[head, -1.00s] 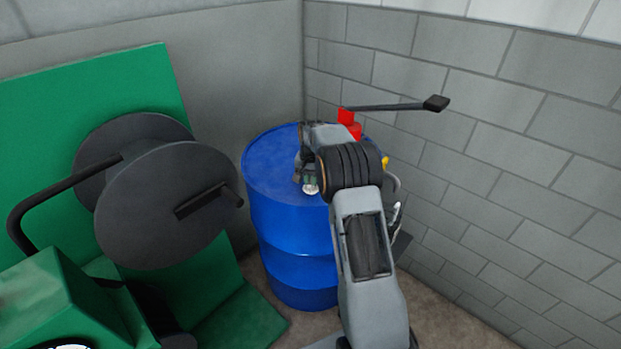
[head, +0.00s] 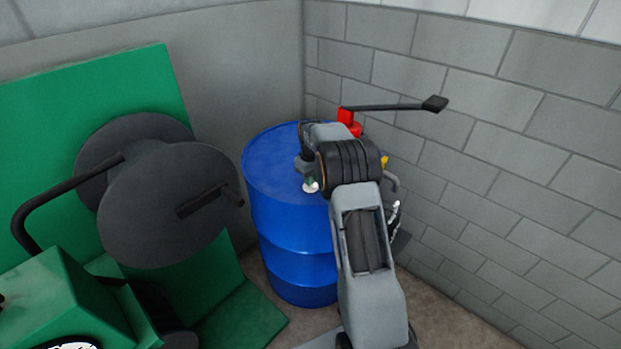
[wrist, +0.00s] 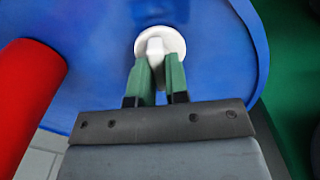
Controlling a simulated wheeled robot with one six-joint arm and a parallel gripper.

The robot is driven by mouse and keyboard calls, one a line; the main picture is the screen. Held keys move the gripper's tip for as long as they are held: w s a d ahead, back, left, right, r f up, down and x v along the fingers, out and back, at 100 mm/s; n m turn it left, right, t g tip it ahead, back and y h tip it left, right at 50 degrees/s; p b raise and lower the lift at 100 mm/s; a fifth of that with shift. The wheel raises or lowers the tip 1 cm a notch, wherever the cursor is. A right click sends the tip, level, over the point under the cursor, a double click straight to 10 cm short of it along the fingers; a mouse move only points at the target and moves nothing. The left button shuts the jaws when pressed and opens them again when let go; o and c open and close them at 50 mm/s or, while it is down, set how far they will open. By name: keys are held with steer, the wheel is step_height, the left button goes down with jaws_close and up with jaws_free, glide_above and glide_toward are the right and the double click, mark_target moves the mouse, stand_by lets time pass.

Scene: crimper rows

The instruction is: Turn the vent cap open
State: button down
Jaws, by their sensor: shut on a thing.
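The vent cap (wrist: 172,40) is a white round disc with a raised white grip on the blue drum's top. In the wrist view my gripper (wrist: 158,66) has its two green fingers shut on the raised grip, one on each side. In the head view the white cap (head: 311,187) shows at the drum top's near side, with my gripper (head: 311,181) just above it, partly hidden by my arm. The blue drum (head: 275,170) stands upright in the corner.
A red pump (head: 346,120) with a long dark handle (head: 395,106) rises from the drum's far side; its red body (wrist: 28,95) is at the left of the wrist view. A green machine with dark discs (head: 160,205) stands left. Block wall (head: 500,150) closes the right.

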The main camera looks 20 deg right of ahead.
steer(key=shift+n, duration=1.1)
steer(key=c, duration=1.1)
jaws_free()
steer(key=shift+r, duration=0.1)
step_height(320, 180, up, 14)
steer(key=shift+f, duration=0.15)
